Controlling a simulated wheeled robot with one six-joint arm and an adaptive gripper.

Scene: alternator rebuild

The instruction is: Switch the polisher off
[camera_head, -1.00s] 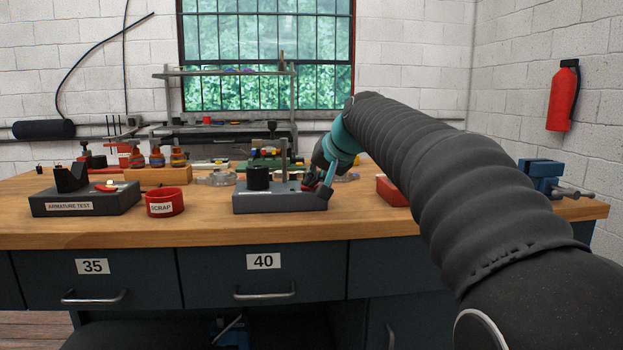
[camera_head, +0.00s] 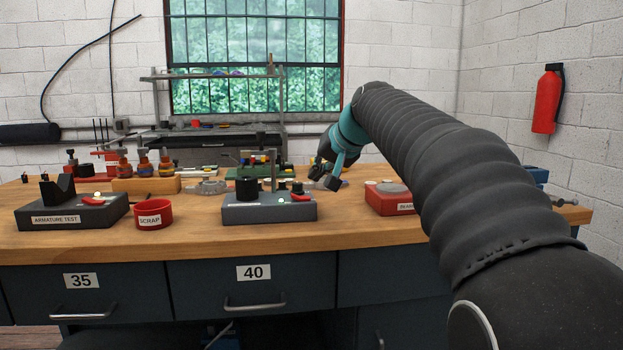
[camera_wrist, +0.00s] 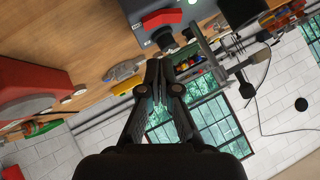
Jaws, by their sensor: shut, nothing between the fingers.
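A grey bench machine (camera_head: 268,208) with a black cylinder and an upright post stands at the front middle of the bench; I take it to be the polisher, though no label on it is readable. Its red switch (camera_head: 301,197) is on the top right, with a small pale green lamp (camera_head: 281,200) to the left. In the wrist view, the red switch (camera_wrist: 162,17) shows near the top edge. My gripper (camera_head: 325,180) is shut and empty, just right of and behind the machine, apart from the switch. Its closed fingertips (camera_wrist: 157,72) show in the wrist view.
A red box (camera_head: 392,199) with a round grey top stands to the right. The red scrap cup (camera_head: 152,215) and armature test unit (camera_head: 72,212) are to the left. Bottles and small parts stand behind. Bare wood lies between the machine and the red box.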

